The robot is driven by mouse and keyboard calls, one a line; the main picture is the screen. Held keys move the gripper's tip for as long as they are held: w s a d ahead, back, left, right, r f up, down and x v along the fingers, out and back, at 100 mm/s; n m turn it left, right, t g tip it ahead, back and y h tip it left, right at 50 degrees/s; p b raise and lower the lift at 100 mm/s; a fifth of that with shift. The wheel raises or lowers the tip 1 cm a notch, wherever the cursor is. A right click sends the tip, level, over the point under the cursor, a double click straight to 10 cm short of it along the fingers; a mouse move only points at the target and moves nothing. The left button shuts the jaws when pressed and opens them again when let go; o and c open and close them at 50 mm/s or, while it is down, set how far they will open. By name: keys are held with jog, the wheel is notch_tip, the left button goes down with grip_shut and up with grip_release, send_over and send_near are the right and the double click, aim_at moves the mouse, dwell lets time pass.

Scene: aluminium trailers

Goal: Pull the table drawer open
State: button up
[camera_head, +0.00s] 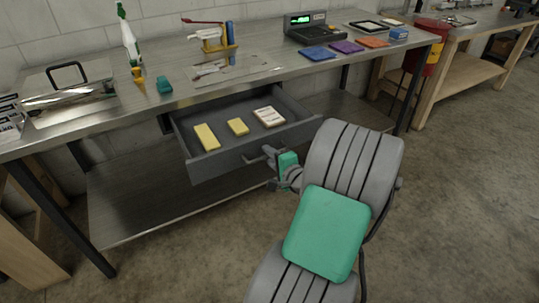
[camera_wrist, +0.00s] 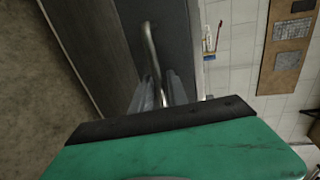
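The grey table drawer (camera_head: 232,158) is pulled well out from under the metal tabletop. Its inside shows, with two yellow blocks (camera_head: 206,137) (camera_head: 237,126) and a pale stack (camera_head: 268,117) in it. My gripper (camera_head: 268,158) is at the drawer's front, at the handle. In the wrist view the bar handle (camera_wrist: 149,42) runs down between my two fingers (camera_wrist: 160,90), which look closed around it. The drawer front (camera_wrist: 172,35) shows behind the bar. The exact finger contact is partly hidden by the gripper body.
The metal workbench (camera_head: 185,98) holds a spray bottle (camera_head: 129,42), a scale-like device (camera_head: 312,30) and coloured pads (camera_head: 318,54). A lower shelf (camera_head: 130,205) lies under the drawer. A wooden bench (camera_head: 470,70) and red bin (camera_head: 425,55) stand right. The floor in front is clear.

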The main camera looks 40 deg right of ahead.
jog(key=v, duration=0.7)
jog(key=shift+s, duration=0.4)
jog(key=shift+a, duration=0.1)
jog(key=w+a+r+n+g+y+p, duration=0.1)
jog(key=w+a+n+g+y+p, duration=0.2)
jog(key=a+n, duration=0.45)
jog(key=w+a+r+n+g+y+p, duration=0.1)
jog(key=w+a+n+g+y+p, duration=0.25)
jog(key=a, duration=0.75)
jog(key=s+a+r+n+g+h+p, duration=0.3)
jog(key=s+a+r+n+g+p, duration=0.2)
jog(key=s+a+r+n, duration=0.4)
notch_tip(320, 180, up, 3)
jog(key=shift+s+a+f+n+p, duration=0.3)
jog(key=shift+s+a+p, duration=0.4)
jog(key=shift+a, duration=0.15)
